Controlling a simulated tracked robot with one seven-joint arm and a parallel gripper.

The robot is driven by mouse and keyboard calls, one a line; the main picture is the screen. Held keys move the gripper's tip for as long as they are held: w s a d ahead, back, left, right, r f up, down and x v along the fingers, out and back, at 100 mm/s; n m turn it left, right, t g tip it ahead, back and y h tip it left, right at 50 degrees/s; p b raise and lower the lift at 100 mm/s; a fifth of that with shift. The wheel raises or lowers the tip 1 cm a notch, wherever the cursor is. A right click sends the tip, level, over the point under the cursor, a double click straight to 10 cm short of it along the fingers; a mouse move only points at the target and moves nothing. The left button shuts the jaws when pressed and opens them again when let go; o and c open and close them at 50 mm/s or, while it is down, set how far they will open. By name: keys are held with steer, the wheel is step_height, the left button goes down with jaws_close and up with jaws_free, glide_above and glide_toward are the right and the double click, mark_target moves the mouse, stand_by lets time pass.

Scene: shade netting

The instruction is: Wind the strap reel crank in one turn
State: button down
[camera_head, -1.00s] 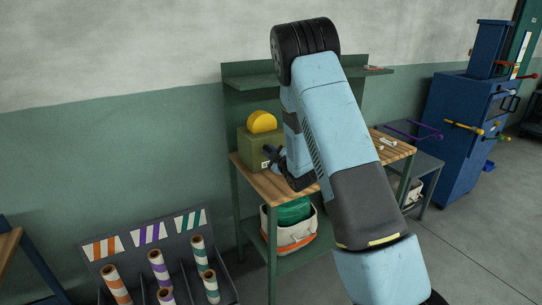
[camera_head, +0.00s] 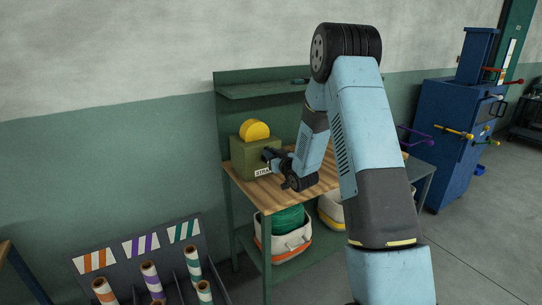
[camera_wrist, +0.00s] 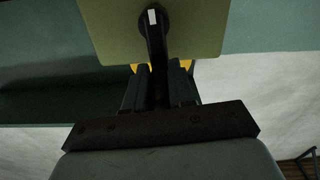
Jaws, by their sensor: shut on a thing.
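The strap reel is an olive-green box (camera_head: 247,158) with a yellow disc (camera_head: 255,131) on top and a partly covered white label on its front. It stands at the left end of the wooden bench top. My gripper (camera_head: 270,157) is at the box's front right. In the wrist view, the box face (camera_wrist: 205,30) fills the top middle, and the dark crank (camera_wrist: 153,40) with a white mark stands out from it. My gripper (camera_wrist: 158,85) is shut on the crank's handle, which is mostly hidden between the dark fingers.
Fabric baskets (camera_head: 284,240) stand below. A rack of striped rolls (camera_head: 150,275) is at lower left; a blue cabinet (camera_head: 450,140) is at right.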

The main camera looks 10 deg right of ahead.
steer(key=shift+s+d+f+m, duration=0.15)
steer(key=shift+d+f+m, duration=0.15)
steer(key=shift+f+m, duration=0.25)
steer(key=shift+a, duration=0.1)
steer(key=c, duration=1.2)
jaws_free()
steer(key=shift+o, duration=0.9)
steer(key=shift+r, duration=0.25)
steer(key=v, duration=1.3)
steer(key=shift+s, duration=0.2)
steer(key=shift+r, duration=0.1)
